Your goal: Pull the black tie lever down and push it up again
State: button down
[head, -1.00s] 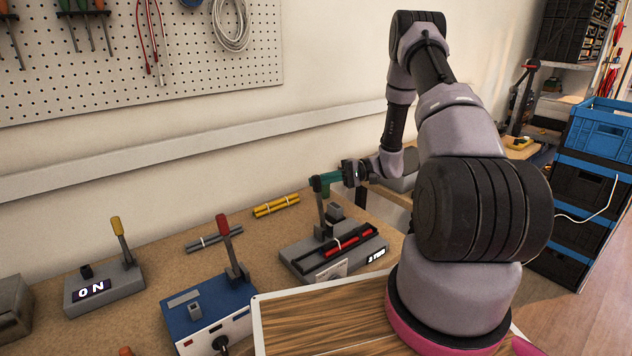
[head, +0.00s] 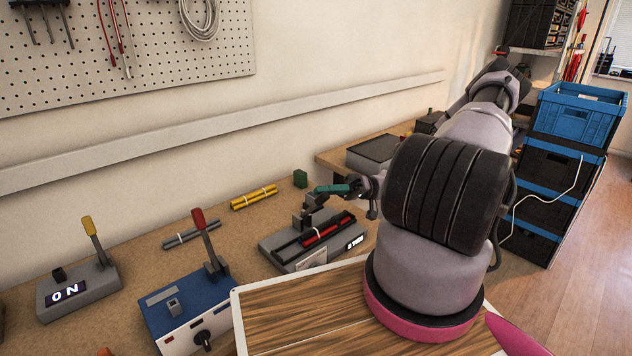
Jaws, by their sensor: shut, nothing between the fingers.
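The tie lever's black handle (head: 312,198) is on the grey tie device (head: 290,259), right of centre in the head view. The lever is tilted well over and low above the device. A bundle of red and black cables (head: 326,231) lies across the device, which has a small white-on-black label at its right end. My gripper (head: 330,189) has teal fingers and is shut with nothing between them. It is at the lever's handle end and appears to touch it or be just above it; the exact contact is too small to tell.
A blue box with a red lever (head: 207,235) and a grey box with a yellow lever (head: 94,240) stand to the left. Yellow rods (head: 254,197), grey rods (head: 191,237) and a green block (head: 300,178) lie behind. Blue and black crates (head: 574,120) are stacked at right.

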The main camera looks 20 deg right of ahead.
jog(key=shift+s+d+f+n+g, duration=0.2)
jog(key=shift+s+d+f+n, duration=0.25)
jog(key=shift+s+f, duration=0.5)
jog(key=shift+s+d+f+n+g, duration=0.25)
jog(key=shift+s+f+n, duration=0.4)
jog(key=shift+f, duration=0.5)
jog(key=shift+s+d+f+n+g, duration=0.15)
jog(key=shift+s+d+f+n, duration=0.25)
jog(key=shift+s+f, duration=0.55)
jog(key=shift+f, duration=0.15)
notch_tip(320, 180, up, 10)
jog(key=shift+a, duration=0.1)
